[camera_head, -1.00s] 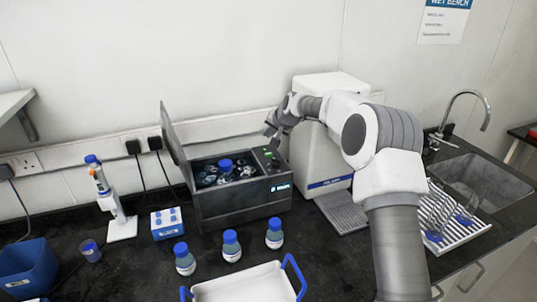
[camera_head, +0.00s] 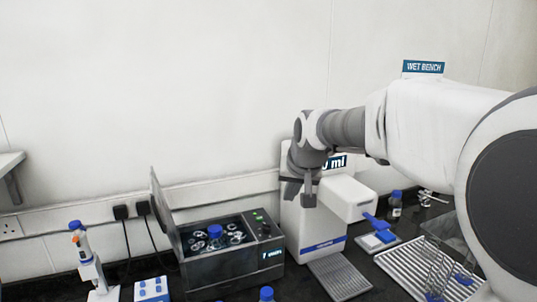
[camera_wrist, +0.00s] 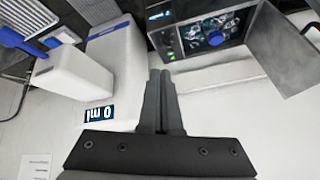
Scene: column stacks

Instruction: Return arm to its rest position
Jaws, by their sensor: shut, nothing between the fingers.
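My gripper (camera_head: 301,192) is shut and empty. It hangs in the air in front of the white dispenser (camera_head: 315,222), which has a "0 ml" display. My arm reaches in from the right and stretches across the upper part of the head view. In the wrist view my gripper's fingers (camera_wrist: 160,78) are pressed together with nothing between them. The white dispenser (camera_wrist: 112,62) lies to their left there, and the open water bath (camera_wrist: 210,30) to their right.
The dark water bath (camera_head: 232,268) has its lid up and a blue-capped bottle (camera_head: 215,234) inside. A pipette on a stand (camera_head: 88,262) and a blue-and-white rack (camera_head: 151,290) stand left. A drying rack (camera_head: 425,268) and a blue-handled item (camera_head: 378,232) are right.

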